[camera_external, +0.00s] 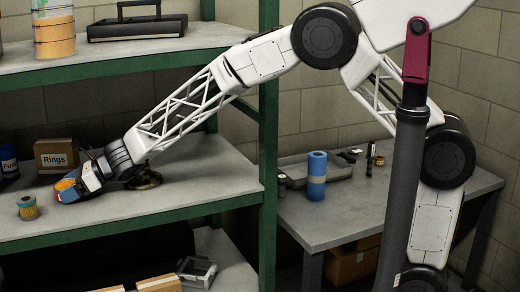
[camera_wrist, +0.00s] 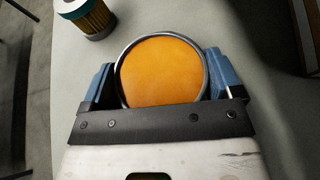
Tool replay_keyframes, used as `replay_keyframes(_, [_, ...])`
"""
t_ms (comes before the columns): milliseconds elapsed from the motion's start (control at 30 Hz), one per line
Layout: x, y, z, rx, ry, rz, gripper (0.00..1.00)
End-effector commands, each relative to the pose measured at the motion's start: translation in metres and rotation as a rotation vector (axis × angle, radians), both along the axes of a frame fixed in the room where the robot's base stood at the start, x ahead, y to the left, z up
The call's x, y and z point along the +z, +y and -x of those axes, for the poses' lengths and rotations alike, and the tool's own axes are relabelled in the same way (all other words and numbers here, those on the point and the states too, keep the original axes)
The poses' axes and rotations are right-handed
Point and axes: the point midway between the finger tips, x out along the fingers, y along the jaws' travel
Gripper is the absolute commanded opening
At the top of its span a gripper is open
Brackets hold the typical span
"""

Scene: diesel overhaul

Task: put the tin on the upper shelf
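The tin (camera_wrist: 160,72) is round with an orange top and a metal rim. It sits between the two blue fingers of my gripper (camera_wrist: 158,80), which touch its rim on both sides. In the external view the tin (camera_external: 65,184) shows only partly at my gripper (camera_external: 70,188), low over the middle shelf (camera_external: 170,190). I cannot tell whether the tin touches that shelf. The upper shelf (camera_external: 212,36) is grey with a green front edge, above my forearm.
A teal and yellow filter (camera_external: 27,208) stands close by the gripper. A "Rings" box (camera_external: 55,156) and a dark blue can (camera_external: 8,160) stand behind. On the upper shelf are orange-banded stacked tins (camera_external: 54,35) and a black tray (camera_external: 137,25). A green post (camera_external: 268,130) stands right.

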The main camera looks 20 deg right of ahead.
Motion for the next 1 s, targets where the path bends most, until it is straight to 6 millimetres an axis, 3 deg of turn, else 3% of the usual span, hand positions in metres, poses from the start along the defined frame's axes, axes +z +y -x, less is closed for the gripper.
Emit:
replay_keyframes(100, [0.0,0.0,0.0,0.0,0.0,0.0,1.0])
replay_keyframes(567, [0.006,-0.004,0.0,-0.001,-0.001,-0.001,1.0])
replay_keyframes(1000, [0.026,-0.051,0.007,-0.002,-0.001,-0.002,1.0])
